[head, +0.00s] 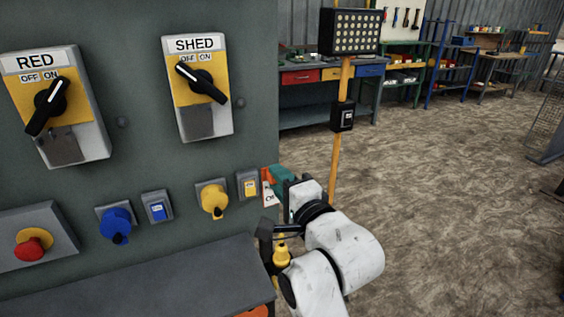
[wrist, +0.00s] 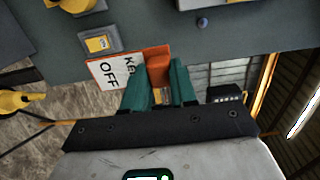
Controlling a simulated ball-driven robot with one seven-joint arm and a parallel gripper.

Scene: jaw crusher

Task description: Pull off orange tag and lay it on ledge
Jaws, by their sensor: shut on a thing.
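The orange tag (wrist: 155,55) has a white plate lettered "KEEP OFF", partly covered in the wrist view. My gripper (wrist: 159,80) is shut on its orange part, with one green finger on each side. In the head view the tag (head: 267,190) is seen nearly edge-on beside the right edge of the grey panel, with my gripper (head: 277,178) to its right. I cannot tell whether the tag touches the panel. The dark ledge (head: 140,285) runs along the panel's foot, below and left of my gripper.
The panel carries the RED switch (head: 50,105), the SHED switch (head: 200,85), a red button (head: 30,248), a blue plug (head: 117,223) and a yellow plug (head: 214,200). An orange item (head: 256,311) shows at the ledge's front. An orange post (head: 340,130) stands behind my arm.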

